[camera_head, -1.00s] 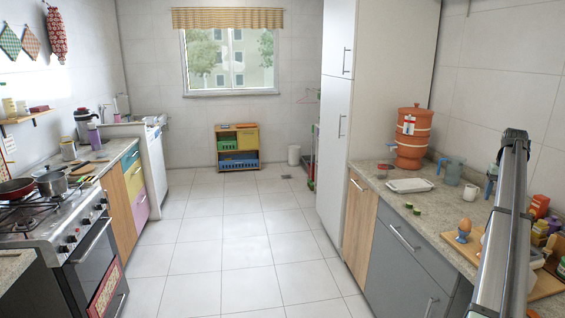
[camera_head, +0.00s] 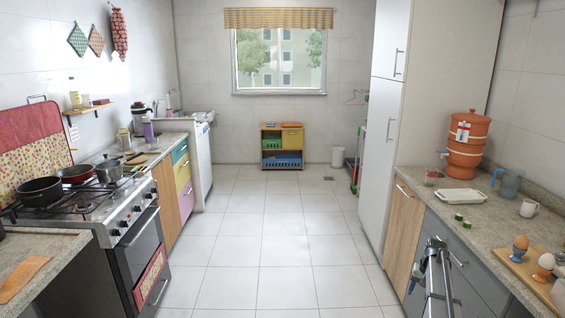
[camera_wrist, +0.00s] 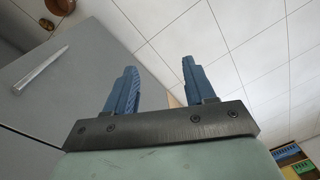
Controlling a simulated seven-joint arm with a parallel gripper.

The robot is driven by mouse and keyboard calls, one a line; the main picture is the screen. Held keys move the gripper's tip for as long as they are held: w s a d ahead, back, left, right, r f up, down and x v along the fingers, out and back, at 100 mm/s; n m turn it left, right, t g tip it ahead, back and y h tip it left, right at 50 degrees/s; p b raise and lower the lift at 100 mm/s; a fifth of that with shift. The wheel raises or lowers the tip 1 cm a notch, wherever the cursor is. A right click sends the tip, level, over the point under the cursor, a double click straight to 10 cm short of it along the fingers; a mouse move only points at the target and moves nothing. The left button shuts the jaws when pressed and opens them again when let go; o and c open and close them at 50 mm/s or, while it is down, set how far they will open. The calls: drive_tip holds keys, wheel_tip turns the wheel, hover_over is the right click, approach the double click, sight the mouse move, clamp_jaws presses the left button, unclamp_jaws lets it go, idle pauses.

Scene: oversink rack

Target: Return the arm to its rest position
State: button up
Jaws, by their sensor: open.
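My gripper (camera_wrist: 158,72) shows in the wrist view with its two blue fingers apart and nothing between them. Floor tiles show between and beyond the fingers, and a grey cabinet front (camera_wrist: 45,85) with a bar handle is on the left. In the head view, part of my arm (camera_head: 437,275) shows at the lower right, in front of the grey drawers under the right counter.
The stove (camera_head: 85,205) with pans stands left. The middle floor (camera_head: 265,235) is clear.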

drive_tip(key=s+a+f+n+g, duration=0.2)
drive_tip(key=s+a+f+g, duration=0.1)
drive_tip(key=s+a+f, duration=2.05)
drive_tip(key=s+a+f+n+g, duration=0.1)
drive_tip(key=s+a, duration=0.3)
drive_tip(key=s, duration=0.6)
drive_tip(key=s+a+f+n+g, duration=0.1)
drive_tip(key=s+a, duration=0.3)
drive_tip(key=s, duration=0.7)
drive_tip(key=s+a+f+n+g, duration=0.1)
drive_tip(key=s+a, duration=0.3)
drive_tip(key=s, duration=0.6)
drive_tip(key=shift+s+a+f+g+h, duration=0.15)
drive_tip(key=shift+s+f+g+h, duration=0.15)
drive_tip(key=shift+f+g, duration=0.45)
